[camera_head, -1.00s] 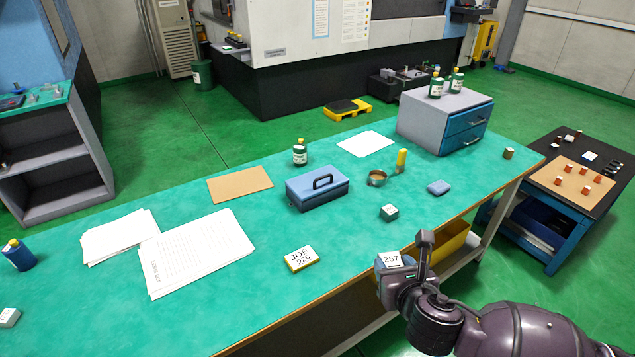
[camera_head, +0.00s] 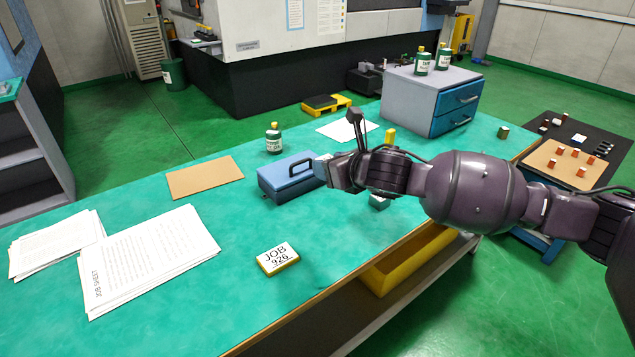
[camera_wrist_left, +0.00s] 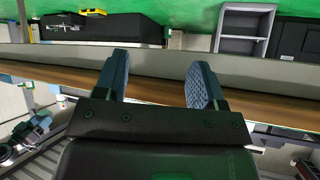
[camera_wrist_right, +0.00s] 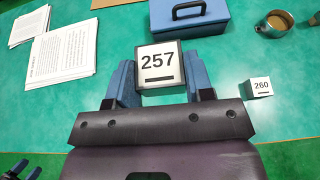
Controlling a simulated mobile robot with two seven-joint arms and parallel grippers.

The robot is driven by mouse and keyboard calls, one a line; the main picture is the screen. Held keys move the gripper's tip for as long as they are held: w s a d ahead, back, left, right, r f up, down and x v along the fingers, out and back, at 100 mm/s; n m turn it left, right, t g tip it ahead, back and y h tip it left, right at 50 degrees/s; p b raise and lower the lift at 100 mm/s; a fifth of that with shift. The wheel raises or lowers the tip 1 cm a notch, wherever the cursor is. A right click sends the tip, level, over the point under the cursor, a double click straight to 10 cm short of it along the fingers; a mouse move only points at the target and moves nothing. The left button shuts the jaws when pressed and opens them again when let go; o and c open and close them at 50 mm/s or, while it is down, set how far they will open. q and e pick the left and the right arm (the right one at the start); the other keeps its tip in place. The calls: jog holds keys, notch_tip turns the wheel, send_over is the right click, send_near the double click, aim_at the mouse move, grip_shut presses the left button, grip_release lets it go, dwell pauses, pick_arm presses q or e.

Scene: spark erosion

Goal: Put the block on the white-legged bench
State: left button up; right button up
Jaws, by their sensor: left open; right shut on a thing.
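My right gripper (camera_head: 338,172) reaches over the green-topped bench (camera_head: 225,260). In the right wrist view its fingers (camera_wrist_right: 160,80) are shut on a white-faced block marked 257 (camera_wrist_right: 158,60), with one finger on each side. The block is held above the green top, near the blue box. In the head view the block is mostly hidden by the gripper. My left gripper (camera_wrist_left: 160,75) is open and empty in the left wrist view, and is out of the head view.
A blue box with a handle (camera_head: 285,182), a green bottle (camera_head: 273,140), a yellow JOB 926 block (camera_head: 278,259), papers (camera_head: 150,255) and brown board (camera_head: 205,178) lie on the bench. A small 260 block (camera_wrist_right: 260,90) and a cup (camera_wrist_right: 275,24) sit nearby. Green top is clear around the JOB block.

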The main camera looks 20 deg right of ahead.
jog(key=shift+w, duration=0.4)
jog(key=shift+f, duration=0.2)
jog(key=b, duration=0.4)
send_over(328, 238)
notch_tip(328, 238, down, 14)
jog(key=shift+a+f, duration=0.1)
jog(key=shift+f, duration=0.5)
notch_tip(328, 238, down, 4)
jog(key=shift+f+b, duration=0.15)
jog(key=shift+b, duration=0.55)
pick_arm(q)
jog(key=shift+g, duration=0.3)
jog(key=f, duration=0.5)
jog(key=shift+s, duration=0.2)
pick_arm(e)
jog(key=o, duration=1.3)
jog(key=shift+c, duration=0.2)
